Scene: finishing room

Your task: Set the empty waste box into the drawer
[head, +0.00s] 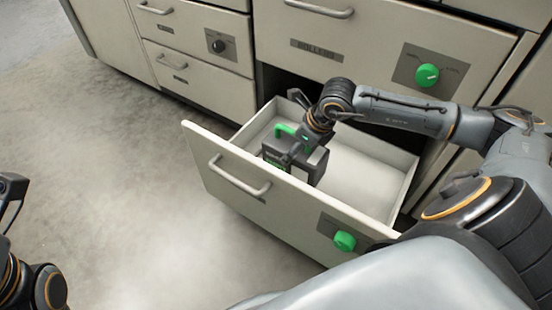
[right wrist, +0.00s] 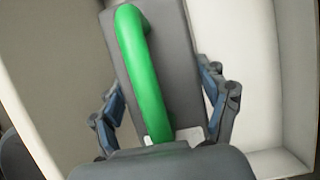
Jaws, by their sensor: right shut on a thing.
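The waste box (head: 314,168) is a dark grey box with a green handle (head: 286,130). It is inside the pulled-out drawer (head: 366,178), toward the left end, close behind the front panel. I cannot tell whether its base touches the drawer floor. My right gripper (head: 303,147) is shut on the box. In the right wrist view, its fingers (right wrist: 160,90) stand on both sides of the box's grey body, with the green handle (right wrist: 143,70) between them. My left gripper (head: 12,190) is only partly in view at the left edge, and its opening does not show.
The drawer front has a bar handle (head: 240,180) and a green knob (head: 345,241). Closed drawers (head: 375,45) are above and at the back left. The drawer's right part is empty. Bare concrete floor (head: 120,200) lies at the left.

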